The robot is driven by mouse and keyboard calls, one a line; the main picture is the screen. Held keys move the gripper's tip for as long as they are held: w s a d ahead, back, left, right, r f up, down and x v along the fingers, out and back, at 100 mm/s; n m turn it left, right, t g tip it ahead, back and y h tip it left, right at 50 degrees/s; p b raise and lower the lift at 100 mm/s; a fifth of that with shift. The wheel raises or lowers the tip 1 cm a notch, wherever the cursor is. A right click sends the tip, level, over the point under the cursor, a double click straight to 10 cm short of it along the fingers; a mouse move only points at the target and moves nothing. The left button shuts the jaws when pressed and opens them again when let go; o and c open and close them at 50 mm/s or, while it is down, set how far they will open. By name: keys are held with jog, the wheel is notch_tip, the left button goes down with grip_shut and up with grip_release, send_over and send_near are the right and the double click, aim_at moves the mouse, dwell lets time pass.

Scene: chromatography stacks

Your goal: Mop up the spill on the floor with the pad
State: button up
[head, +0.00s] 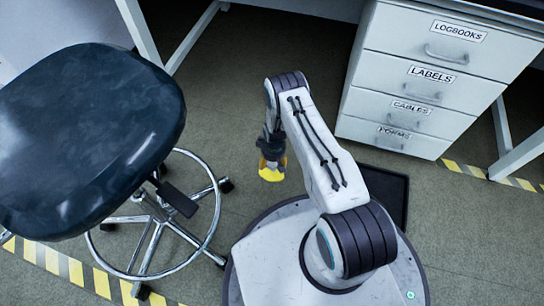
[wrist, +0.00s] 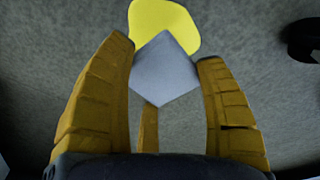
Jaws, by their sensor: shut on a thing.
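A bright yellow spill (head: 270,175) lies on the floor just below my gripper (head: 272,152) in the head view. In the wrist view the spill (wrist: 165,20) shows past the fingertips. My gripper (wrist: 166,60) is shut on a pale grey square pad (wrist: 165,72), which sits cornerwise between the orange fingers. The pad overlaps the near part of the spill in the wrist view. I cannot tell whether it touches the floor. In the head view the pad is hidden or too small to make out.
A dark stool (head: 90,135) with a chrome wheeled base (head: 150,245) stands left of the spill. A white drawer cabinet (head: 425,75) stands at the back right. A black flat tray or mat (head: 392,195) lies near my base. Floor between stool and cabinet is clear.

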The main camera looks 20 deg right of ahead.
aim_at(271, 174)
jog(key=shift+f, duration=3.25)
jog(key=shift+f, duration=0.2)
jog(key=shift+s+a, duration=0.1)
jog(key=shift+s+a+p, duration=0.3)
jog(key=shift+s+a, duration=0.15)
jog(key=shift+s, duration=0.25)
jog(key=shift+w+d+f, duration=0.1)
jog(key=shift+w, duration=0.05)
jog(key=shift+w+d+b, duration=0.4)
jog(key=shift+w+b, duration=0.15)
jog(key=shift+w, duration=0.05)
jog(key=shift+w+d, duration=0.6)
jog(key=shift+w, duration=0.25)
